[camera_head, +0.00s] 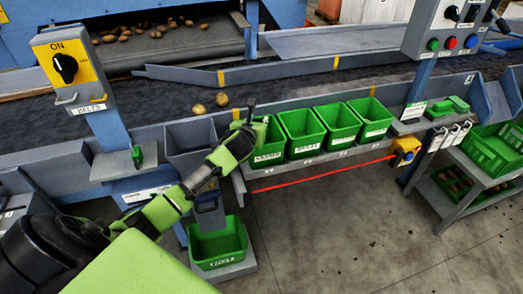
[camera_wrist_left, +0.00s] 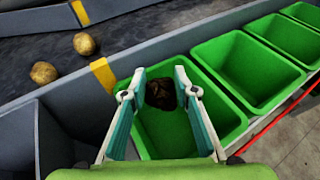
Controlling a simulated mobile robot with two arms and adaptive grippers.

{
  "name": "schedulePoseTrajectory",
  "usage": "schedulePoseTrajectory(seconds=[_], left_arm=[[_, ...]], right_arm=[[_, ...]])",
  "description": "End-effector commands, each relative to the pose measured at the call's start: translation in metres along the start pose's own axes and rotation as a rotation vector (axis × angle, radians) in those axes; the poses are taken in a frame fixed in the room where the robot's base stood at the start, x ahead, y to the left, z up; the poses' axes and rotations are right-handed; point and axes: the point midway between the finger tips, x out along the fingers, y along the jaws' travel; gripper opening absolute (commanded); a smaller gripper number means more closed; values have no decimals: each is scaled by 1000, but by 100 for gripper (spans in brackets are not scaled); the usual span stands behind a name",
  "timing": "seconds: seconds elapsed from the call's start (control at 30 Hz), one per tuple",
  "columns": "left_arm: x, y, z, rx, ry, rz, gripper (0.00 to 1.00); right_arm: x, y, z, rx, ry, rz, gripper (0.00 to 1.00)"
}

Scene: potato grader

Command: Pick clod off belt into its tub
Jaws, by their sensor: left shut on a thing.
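My left gripper (camera_head: 253,120) is shut on a dark brown clod (camera_wrist_left: 161,94), which shows between its fingertips in the left wrist view. The gripper and clod are over the leftmost green tub (camera_head: 270,156) of the row on the belt's near side; this tub also shows in the left wrist view (camera_wrist_left: 165,138). In the head view the clod is not clearly visible behind the gripper. The dark belt (camera_head: 130,113) runs behind the tubs. My right gripper is not in view.
Two potatoes (camera_head: 199,109) lie on the belt left of the gripper. More green tubs (camera_head: 305,146) stand to the right. A grey bin (camera_head: 187,147) is to the left, and a green crate (camera_head: 215,250) stands below. A control post (camera_head: 70,65) rises at left.

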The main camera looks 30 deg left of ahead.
Motion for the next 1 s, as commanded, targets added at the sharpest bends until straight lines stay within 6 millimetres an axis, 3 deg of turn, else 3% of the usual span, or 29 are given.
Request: schedulePoseTrajectory(seconds=[0.4, 0.43, 0.5, 1.0], left_arm=[[1, 0, -4, 0, 0, -1, 6], [1, 0, -4, 0, 0, -1, 32], [2, 0, -4, 0, 0, -1, 47], [-8, 0, -4, 2, 0, 0, 47]], right_arm=[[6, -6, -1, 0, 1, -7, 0], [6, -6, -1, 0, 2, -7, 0], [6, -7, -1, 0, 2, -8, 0], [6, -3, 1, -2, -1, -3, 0]])
